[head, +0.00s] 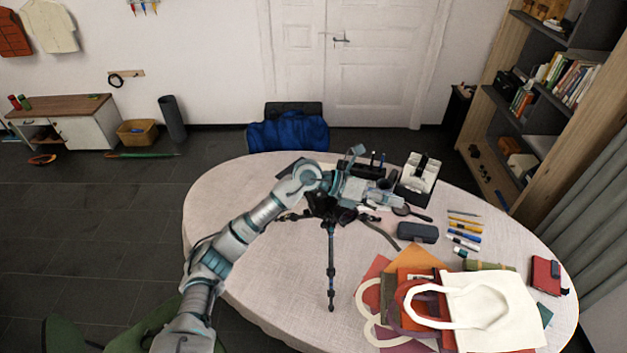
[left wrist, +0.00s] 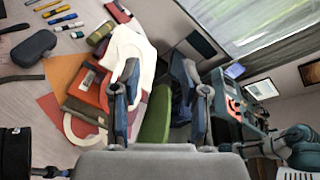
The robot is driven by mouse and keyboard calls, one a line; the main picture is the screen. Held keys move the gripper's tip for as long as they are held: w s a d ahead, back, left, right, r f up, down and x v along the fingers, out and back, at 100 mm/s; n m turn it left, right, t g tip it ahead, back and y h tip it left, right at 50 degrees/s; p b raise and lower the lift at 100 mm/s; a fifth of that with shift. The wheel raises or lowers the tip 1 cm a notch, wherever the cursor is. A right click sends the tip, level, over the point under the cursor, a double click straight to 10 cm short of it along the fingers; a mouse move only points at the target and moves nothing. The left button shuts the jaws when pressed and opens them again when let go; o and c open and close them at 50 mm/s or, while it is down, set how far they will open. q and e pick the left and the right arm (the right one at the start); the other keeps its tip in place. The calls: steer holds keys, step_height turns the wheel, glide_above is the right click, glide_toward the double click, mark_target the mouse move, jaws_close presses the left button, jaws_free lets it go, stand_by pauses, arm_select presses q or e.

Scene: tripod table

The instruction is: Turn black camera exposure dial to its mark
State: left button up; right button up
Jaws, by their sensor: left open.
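My left gripper (head: 386,194) is over the camera's right side in the head view, pointing right. In the left wrist view my left gripper (left wrist: 160,105) has its two fingers wide apart with nothing between them. A dark ribbed cylinder (left wrist: 14,152), possibly part of the camera, shows at the lower left edge, outside the fingers. My right gripper is not seen.
The cloth left of the tripod is clear. A chair with blue cloth (head: 290,133) stands behind.

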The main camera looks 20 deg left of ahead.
arm_select(q)
steer(key=w+a+r+n+y, duration=0.1)
steer(key=a+r+y, duration=0.35)
steer(key=a, duration=0.85)
steer(key=a+r+n+y, duration=0.1)
steer(key=a+y, duration=0.7)
steer(key=a, duration=0.5)
steer(key=shift+g, duration=0.3)
steer(key=x, duration=0.5)
steer(key=p+x, duration=0.1)
steer(key=x, duration=1)
steer(key=shift+w+d+f+p, duration=0.15)
steer(key=shift+w+d+p, duration=0.1)
steer(key=shift+d+p, duration=0.1)
steer(key=shift+w+a+f, duration=0.15)
steer(key=shift+a+f, duration=0.05)
steer(key=shift+f, duration=0.25)
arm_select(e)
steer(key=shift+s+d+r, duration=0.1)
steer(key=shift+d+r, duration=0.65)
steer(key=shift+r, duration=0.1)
arm_select(q)
steer(key=shift+d+r, duration=0.1)
steer(key=shift+d, duration=0.1)
jaws_close()
